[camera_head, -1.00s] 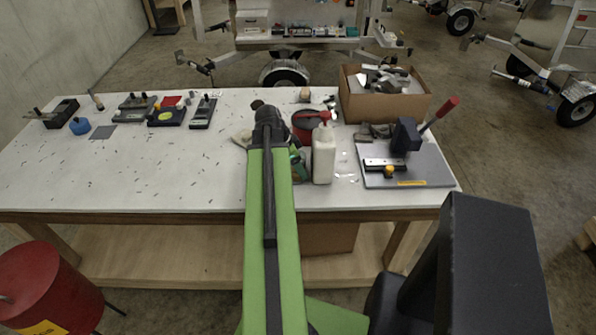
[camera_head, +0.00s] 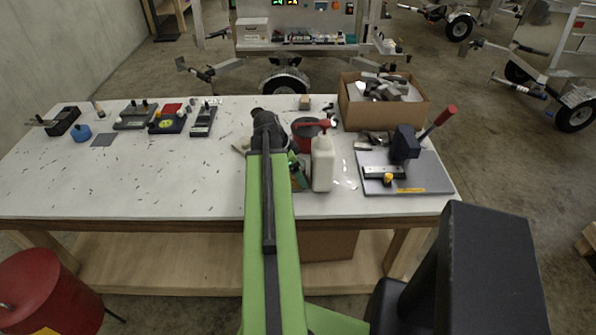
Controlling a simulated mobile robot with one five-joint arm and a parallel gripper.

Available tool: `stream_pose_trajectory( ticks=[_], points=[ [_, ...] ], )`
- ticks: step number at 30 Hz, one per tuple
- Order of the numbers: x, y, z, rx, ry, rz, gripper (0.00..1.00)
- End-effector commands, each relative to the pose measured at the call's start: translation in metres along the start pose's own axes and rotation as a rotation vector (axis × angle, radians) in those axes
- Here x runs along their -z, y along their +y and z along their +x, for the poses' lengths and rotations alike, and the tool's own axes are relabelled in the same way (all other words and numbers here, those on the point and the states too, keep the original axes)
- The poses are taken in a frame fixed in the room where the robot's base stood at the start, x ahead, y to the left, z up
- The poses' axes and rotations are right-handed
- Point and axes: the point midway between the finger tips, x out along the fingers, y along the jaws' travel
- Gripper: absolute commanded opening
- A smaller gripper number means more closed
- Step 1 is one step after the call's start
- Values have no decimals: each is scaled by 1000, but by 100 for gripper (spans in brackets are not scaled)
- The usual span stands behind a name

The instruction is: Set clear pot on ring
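My green arm reaches forward over the white workbench, and my gripper (camera_head: 263,117) is at its far end, above the middle of the bench. It is dark and seen from behind, so its fingers are hidden and I cannot tell if it holds anything. I cannot make out a clear pot or a ring; they may be hidden behind my arm or too small to tell.
A white bottle with a red top (camera_head: 322,165) and a red tub (camera_head: 304,130) stand just right of my arm. A cardboard box (camera_head: 385,116) and a grey plate fixture (camera_head: 425,172) are farther right. Several small tools line the back left. The workbench's (camera_head: 140,185) front left is clear.

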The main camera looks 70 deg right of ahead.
Motion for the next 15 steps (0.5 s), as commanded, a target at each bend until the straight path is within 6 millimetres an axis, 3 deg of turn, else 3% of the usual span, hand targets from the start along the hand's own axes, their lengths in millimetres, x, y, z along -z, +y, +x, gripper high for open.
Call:
stream_pose_trajectory(
  ticks=[9,15],
  points=[
    [4,0,-78,1,0,-2,84],
    [2,0,-111,1,0,-1,84]
  ],
)
